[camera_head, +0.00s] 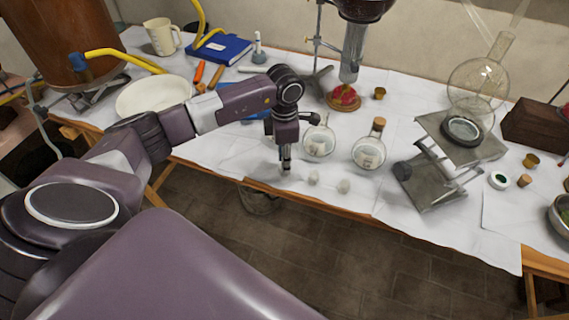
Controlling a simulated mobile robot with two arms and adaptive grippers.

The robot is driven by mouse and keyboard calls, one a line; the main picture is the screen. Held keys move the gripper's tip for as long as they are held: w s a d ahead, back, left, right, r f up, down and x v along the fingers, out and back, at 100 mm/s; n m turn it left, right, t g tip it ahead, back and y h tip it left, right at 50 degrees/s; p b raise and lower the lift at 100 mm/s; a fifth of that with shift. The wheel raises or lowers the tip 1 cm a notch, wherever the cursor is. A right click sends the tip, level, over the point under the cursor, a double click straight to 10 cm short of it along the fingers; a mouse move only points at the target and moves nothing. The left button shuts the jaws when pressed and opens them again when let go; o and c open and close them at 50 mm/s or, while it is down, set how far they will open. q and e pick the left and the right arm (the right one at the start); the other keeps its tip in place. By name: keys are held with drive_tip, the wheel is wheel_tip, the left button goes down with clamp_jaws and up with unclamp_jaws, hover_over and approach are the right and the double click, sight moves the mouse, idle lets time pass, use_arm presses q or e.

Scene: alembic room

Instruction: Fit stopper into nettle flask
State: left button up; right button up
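Two round glass flasks stand near the front edge of the table. The left flask (318,144) shows no clear stopper in its neck; the right flask (368,155) has a brown cork (379,123) in its neck. Both carry pale labels too small to read, so I cannot tell which is the nettle flask. A loose brown cork stopper (525,181) lies at the right of the table. My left gripper (286,164) points down just left of the left flask, over the cloth. Its fingertips are small and I cannot tell whether they are open. My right gripper is out of view.
Two small white balls (343,186) lie before the flasks. A red-topped piece (344,98) sits under the stand's glass tube. A white plate (150,95) lies at left.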

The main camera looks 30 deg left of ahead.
use_arm(q)
clamp_jaws()
drive_tip(key=shift+r+p, duration=1.25)
drive_tip(key=shift+r, duration=0.75)
